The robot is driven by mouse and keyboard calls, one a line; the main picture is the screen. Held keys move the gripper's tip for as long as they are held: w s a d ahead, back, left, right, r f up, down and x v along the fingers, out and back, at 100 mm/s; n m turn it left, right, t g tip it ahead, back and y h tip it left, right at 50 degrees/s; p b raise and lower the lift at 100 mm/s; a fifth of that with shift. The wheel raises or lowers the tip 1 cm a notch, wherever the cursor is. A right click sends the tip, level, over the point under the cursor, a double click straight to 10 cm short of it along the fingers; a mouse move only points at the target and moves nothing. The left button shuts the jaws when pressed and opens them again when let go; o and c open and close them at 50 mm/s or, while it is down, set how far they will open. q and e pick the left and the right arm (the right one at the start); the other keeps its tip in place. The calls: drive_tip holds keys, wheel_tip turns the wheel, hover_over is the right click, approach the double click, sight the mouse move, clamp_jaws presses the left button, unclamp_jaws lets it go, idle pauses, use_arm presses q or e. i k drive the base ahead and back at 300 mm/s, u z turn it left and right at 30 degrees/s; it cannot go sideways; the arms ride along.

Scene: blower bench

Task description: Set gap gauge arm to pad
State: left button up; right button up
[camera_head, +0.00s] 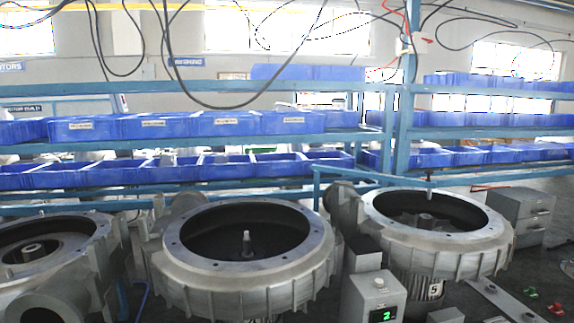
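A thin blue arm (375,177) runs from an upright post behind the middle blower housing to above the right blower housing. A small dark tip hangs at its right end, over the open bore. It looks like the gap gauge arm, but I cannot be sure. The right blower housing (482,243) is a grey ring with a hub inside. The middle blower housing (180,270) has a thin upright shaft at its centre. I cannot make out a pad. Neither of my grippers is in view.
A third blower housing (80,252) is cut off at the left edge. A grey control box (372,292) with a green lit digit stands between the middle and right housings. Blue shelves with blue bins (240,122) run behind. Grey drawers (526,208) stand at right.

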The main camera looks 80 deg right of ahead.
sight(430, 185)
drive_tip(key=u, duration=0.55)
drive_tip(key=k, duration=1.9)
drive_tip(key=z, duration=2.05)
